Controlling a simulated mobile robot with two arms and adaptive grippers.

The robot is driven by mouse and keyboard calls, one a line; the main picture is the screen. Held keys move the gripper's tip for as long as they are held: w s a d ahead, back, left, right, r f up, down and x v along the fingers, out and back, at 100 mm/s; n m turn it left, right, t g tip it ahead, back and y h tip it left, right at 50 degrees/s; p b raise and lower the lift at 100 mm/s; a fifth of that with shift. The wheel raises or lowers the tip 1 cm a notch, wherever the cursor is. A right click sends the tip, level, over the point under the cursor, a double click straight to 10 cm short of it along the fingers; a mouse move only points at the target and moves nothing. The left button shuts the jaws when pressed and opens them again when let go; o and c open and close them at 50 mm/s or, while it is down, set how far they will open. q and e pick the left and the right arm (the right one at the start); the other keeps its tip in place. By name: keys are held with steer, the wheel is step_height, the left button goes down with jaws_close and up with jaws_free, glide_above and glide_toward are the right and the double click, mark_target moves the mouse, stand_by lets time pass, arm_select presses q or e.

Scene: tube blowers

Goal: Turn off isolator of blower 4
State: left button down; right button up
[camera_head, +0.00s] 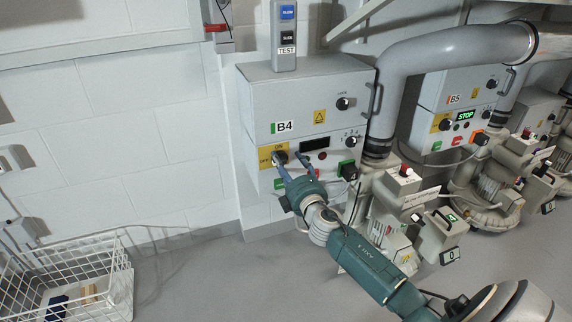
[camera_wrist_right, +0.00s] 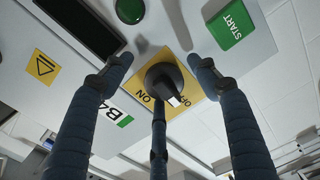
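The blower 4 panel (camera_head: 296,95) is a grey wall box labelled B4. Its isolator, a black rotary knob (camera_wrist_right: 163,80), sits on a yellow plate (camera_head: 266,155) marked ON and OFF; the plate also shows in the right wrist view (camera_wrist_right: 196,97). The knob's white mark points between the two labels, seemingly nearer OFF. My right gripper (camera_head: 289,163) is at the panel with its fingers spread, one on each side of the knob and a third (camera_wrist_right: 158,125) below it in the wrist view. I cannot tell whether that finger touches the knob. My left gripper is not in view.
A green START button (camera_wrist_right: 231,25) and a dark display (camera_wrist_right: 80,22) are close to the fingers. A grey pipe (camera_head: 385,100) and blower 4's machinery stand right of the panel. The B5 panel (camera_head: 440,90) is farther right. A white wire basket (camera_head: 122,285) stands lower left.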

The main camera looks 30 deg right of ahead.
steer(key=shift+a, duration=0.15)
steer(key=shift+s+a, duration=0.1)
steer(key=v, duration=1.1)
steer(key=shift+s, duration=0.35)
